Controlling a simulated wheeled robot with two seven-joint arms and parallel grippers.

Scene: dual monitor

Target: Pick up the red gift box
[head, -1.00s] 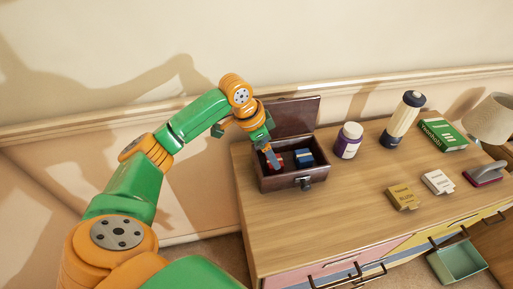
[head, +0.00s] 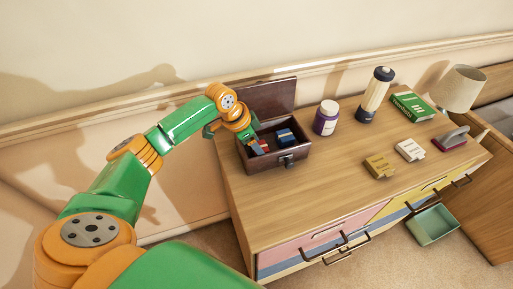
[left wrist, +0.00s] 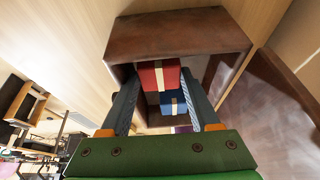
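The red gift box (left wrist: 158,76), with a pale ribbon, lies inside an open dark wooden chest (head: 299,160) on the dresser. In the head view the red box (head: 263,146) shows only as a sliver beside my left gripper (head: 255,149). My left gripper reaches down into the chest. In the left wrist view its two fingers (left wrist: 160,88) are spread, one on each side of the red box; whether they touch it is unclear. A blue gift box (head: 286,136) lies beside the red one in the chest. My right gripper is not in view.
The chest's raised lid (head: 268,98) stands behind. A purple jar (head: 326,119), a shaker bottle (head: 375,96), a green book (head: 412,106) and a lamp (head: 460,87) stand to the right. The dresser's front left top is clear.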

